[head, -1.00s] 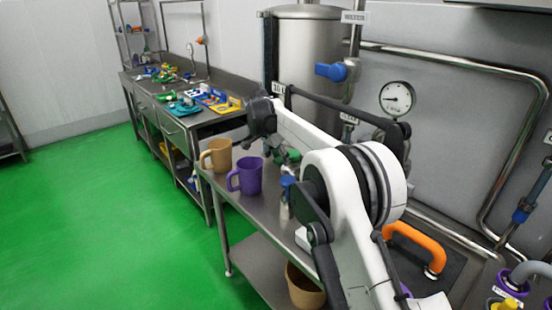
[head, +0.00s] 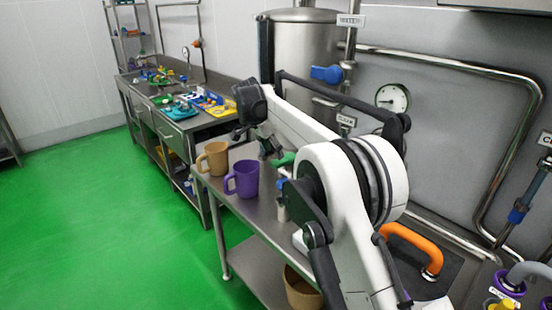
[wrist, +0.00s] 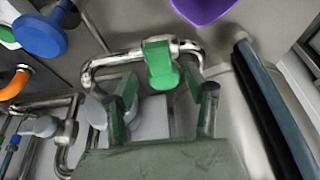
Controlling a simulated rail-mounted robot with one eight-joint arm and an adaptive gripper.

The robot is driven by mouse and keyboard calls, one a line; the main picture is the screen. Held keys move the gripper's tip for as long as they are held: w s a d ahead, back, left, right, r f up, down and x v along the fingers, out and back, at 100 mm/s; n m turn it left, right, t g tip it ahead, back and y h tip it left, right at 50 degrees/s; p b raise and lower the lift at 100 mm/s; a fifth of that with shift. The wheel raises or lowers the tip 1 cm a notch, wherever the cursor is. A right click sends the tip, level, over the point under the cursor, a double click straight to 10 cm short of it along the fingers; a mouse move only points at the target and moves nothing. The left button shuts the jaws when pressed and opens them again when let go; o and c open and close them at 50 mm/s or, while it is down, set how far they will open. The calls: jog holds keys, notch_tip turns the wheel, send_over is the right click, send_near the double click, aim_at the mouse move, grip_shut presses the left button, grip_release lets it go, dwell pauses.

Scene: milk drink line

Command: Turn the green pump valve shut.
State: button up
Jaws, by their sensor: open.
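The green pump valve (wrist: 160,65) is a rounded green handle on a bent steel pipe (wrist: 108,58) in the wrist view. In the head view its green part (head: 284,160) shows beside the purple mug, partly hidden by my arm. My gripper (wrist: 161,90) is open in the wrist view, one finger on each side. The handle appears between and just beyond the fingertips; I cannot tell whether they touch it. In the head view my gripper (head: 268,147) points down close to the valve.
A tan mug (head: 214,160) and a purple mug (head: 241,179) stand on the steel table near my gripper. A blue valve (wrist: 40,36) and an orange handle (wrist: 14,84) lie left in the wrist view. A steel tank (head: 305,55) stands behind.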

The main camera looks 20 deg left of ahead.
jog(key=v, duration=0.6)
jog(key=shift+r, duration=0.35)
jog(key=shift+s, duration=0.1)
jog(key=s+d+r+n+y, duration=0.1)
jog(key=d+r, duration=0.4)
jog(key=d, duration=0.4)
jog(key=s+d+r+n, duration=0.1)
jog(key=d+r, duration=0.4)
jog(key=d, duration=0.3)
jog(key=s+d+r+n, duration=0.1)
jog(key=s+d+r, duration=0.1)
jog(key=s+d, duration=0.45)
jog(key=s+d+r, duration=0.1)
jog(key=s+d, duration=0.2)
jog(key=d, duration=0.6)
jog(key=s+d+f+n+t+y, duration=0.1)
jog(key=s+d+f, duration=0.1)
jog(key=s+d, duration=0.55)
jog(key=s+d+f+n+t, duration=0.1)
jog(key=s+d+f, duration=0.1)
jog(key=s+d, duration=0.5)
jog(key=s+d+f, duration=0.2)
jog(key=s+f, duration=0.3)
jog(key=s, duration=0.2)
jog(key=s+d+f+n+t, duration=0.1)
jog(key=s+d+f, duration=0.2)
jog(key=s+f, duration=0.2)
jog(key=s, duration=0.3)
jog(key=shift+d+f, duration=0.15)
